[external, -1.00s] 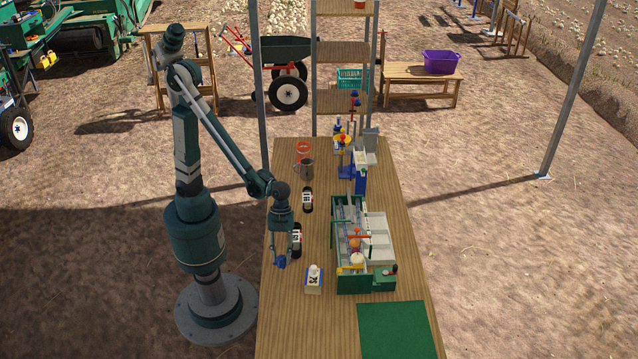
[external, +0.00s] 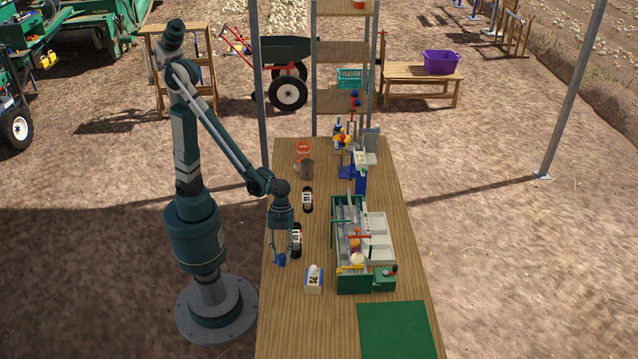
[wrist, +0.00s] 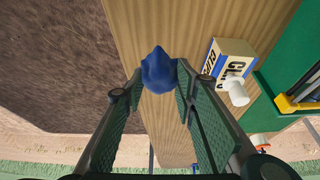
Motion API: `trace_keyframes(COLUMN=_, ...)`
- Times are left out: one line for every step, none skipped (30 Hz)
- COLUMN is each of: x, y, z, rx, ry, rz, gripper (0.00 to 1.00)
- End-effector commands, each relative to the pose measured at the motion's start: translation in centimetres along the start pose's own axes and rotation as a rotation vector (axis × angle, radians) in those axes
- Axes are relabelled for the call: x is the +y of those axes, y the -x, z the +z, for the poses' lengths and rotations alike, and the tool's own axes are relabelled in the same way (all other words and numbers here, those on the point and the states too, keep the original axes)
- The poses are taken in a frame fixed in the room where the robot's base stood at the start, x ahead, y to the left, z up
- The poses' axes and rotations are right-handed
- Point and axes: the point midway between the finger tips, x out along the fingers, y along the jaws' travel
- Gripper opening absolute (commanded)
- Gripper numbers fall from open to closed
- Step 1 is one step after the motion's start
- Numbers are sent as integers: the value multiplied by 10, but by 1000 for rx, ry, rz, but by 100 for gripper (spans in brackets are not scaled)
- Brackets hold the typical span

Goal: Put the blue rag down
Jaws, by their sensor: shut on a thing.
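The blue rag (wrist: 158,70) is held between the fingertips of my gripper (wrist: 157,84) in the wrist view. In the external view the rag (external: 281,261) is a small blue bundle at the tip of my gripper (external: 282,252), near the left edge of the wooden table (external: 300,325). My gripper is shut on the rag and points down. Whether the rag touches the tabletop is hard to tell.
A white and blue box (external: 313,281) with a white cap stands right of the rag. Dark bottles (external: 296,240) with labels are close behind my gripper. A green machine (external: 340,282) and a green mat (external: 395,330) are further right. The table's front left is bare.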

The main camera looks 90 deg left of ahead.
Motion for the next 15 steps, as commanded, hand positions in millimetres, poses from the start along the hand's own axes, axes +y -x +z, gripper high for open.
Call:
trace_keyframes(x=0, y=2, z=-1, rx=0, ry=0, rz=0, gripper=17)
trace_keyframes(x=0, y=4, z=-1, rx=0, ry=0, rz=0, gripper=17)
trace_keyframes(x=0, y=6, z=-2, rx=0, ry=0, rz=0, gripper=17)
trace_keyframes(x=0, y=8, z=-3, rx=0, ry=0, rz=0, gripper=17)
trace_keyframes(x=0, y=10, z=-4, rx=0, ry=0, rz=0, gripper=17)
trace_keyframes(x=0, y=14, z=-6, rx=0, ry=0, rz=0, gripper=17)
trace_keyframes(x=0, y=16, z=-7, rx=0, ry=0, rz=0, gripper=17)
trace_keyframes(x=0, y=20, z=-8, rx=0, ry=0, rz=0, gripper=17)
trace_keyframes(x=1, y=24, z=-10, rx=0, ry=0, rz=0, gripper=17)
trace_keyframes(x=1, y=26, z=-10, rx=0, ry=0, rz=0, gripper=17)
trace_keyframes(x=0, y=27, z=-11, rx=0, ry=0, rz=0, gripper=17)
trace_keyframes(x=0, y=30, z=-12, rx=0, ry=0, rz=0, gripper=17)
trace_keyframes(x=0, y=32, z=-13, rx=0, ry=0, rz=0, gripper=17)
trace_keyframes(x=0, y=34, z=-14, rx=0, ry=0, rz=0, gripper=17)
trace_keyframes(x=0, y=36, z=-15, rx=0, ry=0, rz=0, gripper=17)
